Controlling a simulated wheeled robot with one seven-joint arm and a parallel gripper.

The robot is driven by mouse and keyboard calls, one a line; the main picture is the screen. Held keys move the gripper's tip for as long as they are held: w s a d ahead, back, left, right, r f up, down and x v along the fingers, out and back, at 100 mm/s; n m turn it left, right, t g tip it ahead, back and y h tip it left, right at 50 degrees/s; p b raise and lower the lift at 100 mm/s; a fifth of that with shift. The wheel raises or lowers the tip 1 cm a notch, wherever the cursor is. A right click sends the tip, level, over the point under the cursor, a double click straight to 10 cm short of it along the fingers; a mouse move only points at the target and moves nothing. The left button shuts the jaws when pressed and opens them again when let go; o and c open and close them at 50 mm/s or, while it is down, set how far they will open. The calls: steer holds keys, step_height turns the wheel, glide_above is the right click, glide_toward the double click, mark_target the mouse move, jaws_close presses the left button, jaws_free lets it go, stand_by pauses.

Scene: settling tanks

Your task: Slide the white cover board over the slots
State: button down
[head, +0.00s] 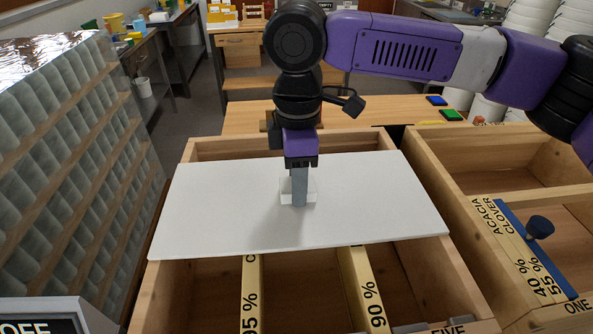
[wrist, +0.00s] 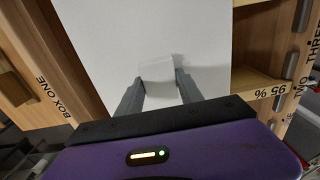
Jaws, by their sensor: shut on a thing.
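The white cover board (head: 230,225) lies across the wooden slotted box (head: 165,290), over its middle and back part. A white block-shaped handle (head: 310,194) stands on the board near its middle. My gripper (head: 299,203) points down and is shut on the handle. In the wrist view the two grey fingers (wrist: 158,95) sit on either side of the handle (wrist: 157,72), with the white board (wrist: 110,30) beyond. The near parts of the slots (head: 205,285) are uncovered, between dividers labelled 95 % (head: 251,295) and 90 % (head: 365,290).
A second wooden box (head: 465,165) stands at the right, with a blue strip, labelled strips and a dark blue knob (head: 540,227). A tall rack of pale cells (head: 70,150) stands close on the left. A wooden table (head: 245,118) with green and blue pads is behind.

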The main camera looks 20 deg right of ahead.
steer(key=s+a+p, duration=0.3)
steer(key=s+a, duration=0.1)
steer(key=s, duration=0.9)
steer(key=shift+s+a, duration=0.15)
stand_by(1.0)
steer(key=shift+r+p, duration=0.1)
steer(key=shift+p, duration=0.45)
steer(key=c, duration=0.7)
jaws_free()
step_height(320, 180, up, 8)
steer(key=shift+f, duration=0.2)
